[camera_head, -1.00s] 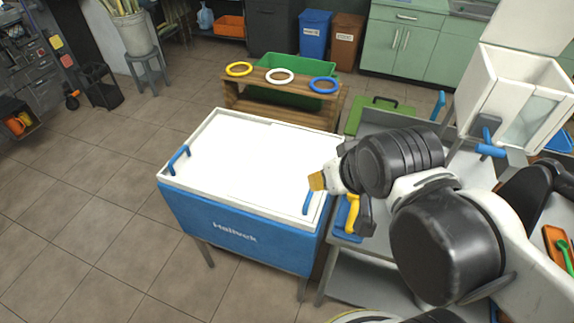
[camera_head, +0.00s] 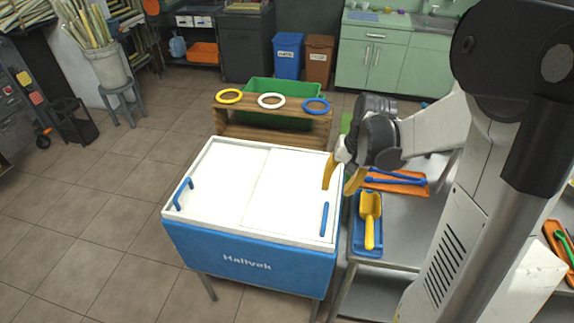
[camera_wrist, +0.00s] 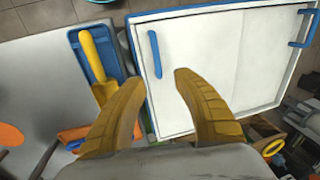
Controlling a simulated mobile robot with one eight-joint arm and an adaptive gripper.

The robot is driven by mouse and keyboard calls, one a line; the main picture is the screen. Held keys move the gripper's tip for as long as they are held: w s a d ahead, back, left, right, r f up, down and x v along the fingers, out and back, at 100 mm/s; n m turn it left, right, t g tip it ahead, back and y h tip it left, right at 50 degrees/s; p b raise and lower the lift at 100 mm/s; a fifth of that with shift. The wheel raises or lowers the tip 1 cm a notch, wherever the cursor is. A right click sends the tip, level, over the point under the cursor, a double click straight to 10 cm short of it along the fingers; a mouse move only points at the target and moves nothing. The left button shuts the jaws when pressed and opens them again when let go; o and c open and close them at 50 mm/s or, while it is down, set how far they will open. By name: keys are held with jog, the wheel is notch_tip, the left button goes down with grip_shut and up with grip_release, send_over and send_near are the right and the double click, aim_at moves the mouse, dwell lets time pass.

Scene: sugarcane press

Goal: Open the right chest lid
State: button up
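The blue chest (camera_head: 250,258) stands on legs with two white lids lying flat and shut. The right lid (camera_head: 285,190) has a blue handle (camera_head: 324,218) near its right edge. The left lid (camera_head: 228,178) has a blue handle (camera_head: 182,193) at its left side. My gripper (camera_head: 342,178) is open and empty over the chest's right edge, behind the right handle. In the wrist view, the yellow fingers of my gripper (camera_wrist: 158,76) are spread, and the right lid's handle (camera_wrist: 155,54) shows just beyond the fingertips, apart from them.
A metal table with a blue tray (camera_head: 360,245) and yellow scoop (camera_head: 370,215) stands right of the chest. An orange tray (camera_head: 410,188) lies behind it. A wooden rack with yellow, white and blue rings (camera_head: 316,106) stands behind the chest. Floor left of the chest is clear.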

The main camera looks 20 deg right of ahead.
aim_at(326, 212)
jog(key=f+b, duration=0.1)
jog(key=f, duration=0.3)
jog(key=w+f+b, duration=0.1)
jog(key=f+b, duration=0.1)
jog(key=f, duration=0.2)
jog(key=a+f+b, duration=0.1)
jog(key=f, duration=0.3)
jog(key=shift+w+f, duration=0.25)
grip_shut()
